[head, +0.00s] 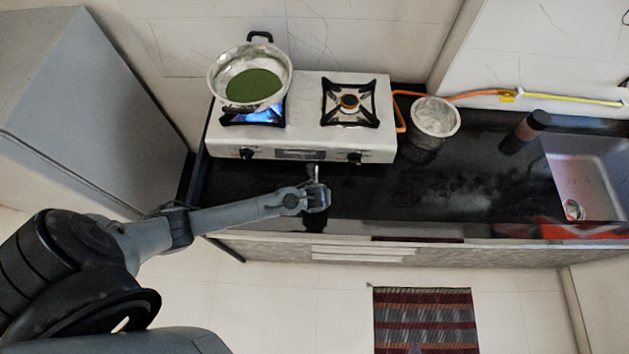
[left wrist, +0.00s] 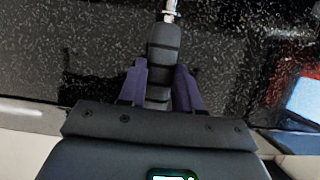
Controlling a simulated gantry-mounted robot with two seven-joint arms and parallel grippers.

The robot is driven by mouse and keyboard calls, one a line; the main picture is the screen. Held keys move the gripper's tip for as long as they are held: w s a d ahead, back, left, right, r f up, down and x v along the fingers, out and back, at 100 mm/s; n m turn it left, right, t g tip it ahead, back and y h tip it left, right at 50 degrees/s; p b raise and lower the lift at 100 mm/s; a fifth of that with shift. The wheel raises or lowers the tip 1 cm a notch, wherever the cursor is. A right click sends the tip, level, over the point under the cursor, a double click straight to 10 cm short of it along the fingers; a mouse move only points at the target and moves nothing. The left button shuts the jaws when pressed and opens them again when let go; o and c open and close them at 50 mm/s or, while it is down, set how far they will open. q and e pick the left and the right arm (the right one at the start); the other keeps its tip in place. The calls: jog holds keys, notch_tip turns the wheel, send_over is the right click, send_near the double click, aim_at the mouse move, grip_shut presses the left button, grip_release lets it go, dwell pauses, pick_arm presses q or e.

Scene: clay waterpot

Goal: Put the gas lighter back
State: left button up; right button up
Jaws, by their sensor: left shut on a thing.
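The gas lighter (left wrist: 164,45) has a dark ribbed handle and a silver metal tip. In the left wrist view it lies between the two purple-sided fingers of my left gripper (left wrist: 160,80), which are shut on it, with the tip pointing away from me. In the head view my left gripper (head: 317,196) is over the front part of the black counter, in front of the stove. The thin bright lighter (head: 316,172) shows just beyond it, pointing toward the stove. My right gripper is not in view.
A two-burner stove (head: 308,85) stands behind. A pan (head: 277,55) with green contents sits over a blue flame on its left burner. A metal pot (head: 434,118), a dark cylinder (head: 525,131) and a sink (head: 590,170) lie to the right. The counter (head: 450,185) between is mostly clear.

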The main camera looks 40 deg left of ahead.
pick_arm(q)
jog(key=shift+w+a+r, duration=0.1)
jog(key=shift+w+a, duration=0.1)
jog(key=shift+w, duration=0.05)
jog(key=shift+s, duration=0.1)
jog(key=o, duration=1.1)
jog(key=s+d+r+n+h+p, duration=0.1)
jog(key=s+d+r+n, duration=0.35)
jog(key=r, duration=0.35)
jog(key=s+d+r+n+h+p, duration=0.1)
jog(key=s+d+r+n, duration=0.2)
jog(key=s+r+n, duration=0.5)
jog(key=r+n, duration=0.1)
jog(key=n, duration=0.2)
jog(key=s+a+r+n, duration=0.1)
jog(key=s+r+n, duration=0.1)
jog(key=n, duration=0.3)
jog(key=s+r+n+h, duration=0.1)
jog(key=s+r+n, duration=0.1)
jog(key=n, duration=0.3)
jog(key=shift+v, duration=0.85)
